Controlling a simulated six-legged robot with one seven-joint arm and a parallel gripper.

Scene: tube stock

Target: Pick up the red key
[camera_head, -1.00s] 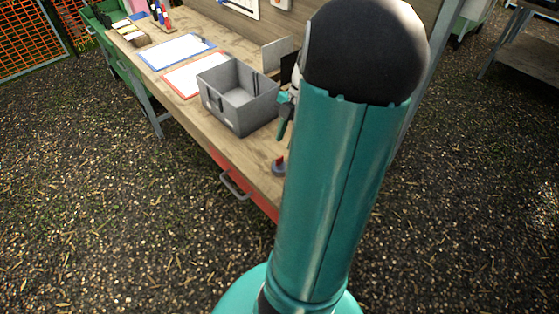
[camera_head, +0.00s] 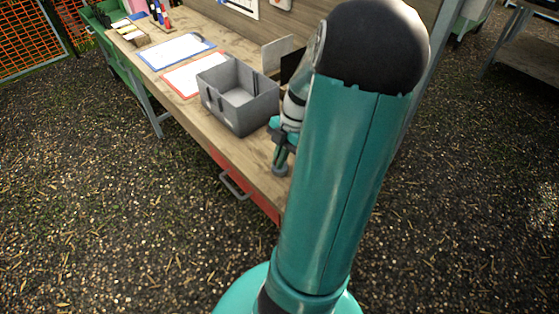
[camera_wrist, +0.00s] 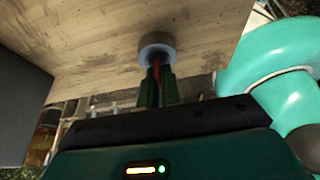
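The red key (camera_wrist: 156,68) shows in the wrist view as a narrow red strip between the two green fingers of my gripper (camera_wrist: 157,84). It meets a round grey base (camera_wrist: 157,44) on the wooden worktop. In the head view my gripper (camera_head: 281,161) points down at the worktop, its fingertips just over the grey base (camera_head: 280,171). A gap shows between the two fingers, so they look open around the key. Whether they touch it is hard to tell. The key is hidden by the fingers in the head view.
A grey bin (camera_head: 240,118) stands on the wooden workbench (camera_head: 225,144) close to my gripper. A red-framed sheet (camera_head: 190,77) and a blue-framed sheet (camera_head: 177,50) lie beyond it. A red drawer with a handle (camera_head: 234,186) is below the bench's front edge.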

